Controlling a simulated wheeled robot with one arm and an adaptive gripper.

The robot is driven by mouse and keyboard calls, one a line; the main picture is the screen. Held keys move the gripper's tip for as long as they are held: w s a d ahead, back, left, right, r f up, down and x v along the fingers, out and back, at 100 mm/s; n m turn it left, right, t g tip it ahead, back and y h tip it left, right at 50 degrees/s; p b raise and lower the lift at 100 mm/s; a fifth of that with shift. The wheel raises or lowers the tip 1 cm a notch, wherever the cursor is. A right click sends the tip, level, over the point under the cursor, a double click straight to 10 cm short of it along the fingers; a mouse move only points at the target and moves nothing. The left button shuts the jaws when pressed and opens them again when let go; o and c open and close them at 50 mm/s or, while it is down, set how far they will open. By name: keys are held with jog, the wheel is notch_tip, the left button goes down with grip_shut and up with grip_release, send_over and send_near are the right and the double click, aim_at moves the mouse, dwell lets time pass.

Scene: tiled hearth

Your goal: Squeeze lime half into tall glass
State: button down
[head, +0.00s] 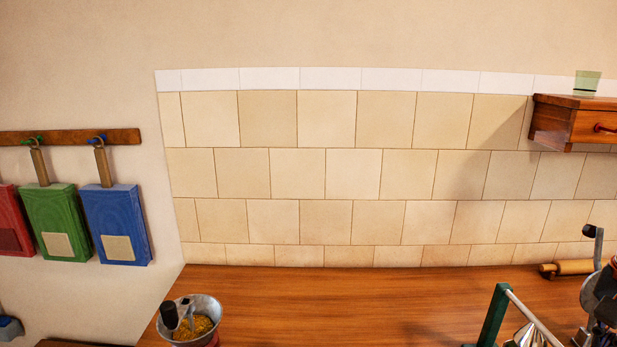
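I see no lime half in the head view. A small pale green, see-through glass (587,82) stands on top of the wooden wall drawer at the upper right; I cannot tell whether it is the tall glass. No part of my gripper can be made out in this view.
A metal bowl (205,306) with yellow-brown contents and a dark handle stands at the counter's front left. A green frame (491,312) with a metal bar, a rolling-pin-like wooden piece (574,267) and dark metal equipment crowd the right. The middle counter (350,300) is clear.

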jog(key=shift+a+f, duration=0.15)
jog(key=shift+f, duration=0.25)
jog(key=shift+w+r+p, duration=0.1)
jog(key=shift+r+p, duration=0.45)
jog(key=shift+r, duration=1.2)
jog(key=shift+r+p, duration=0.85)
jog(key=shift+r, duration=1.65)
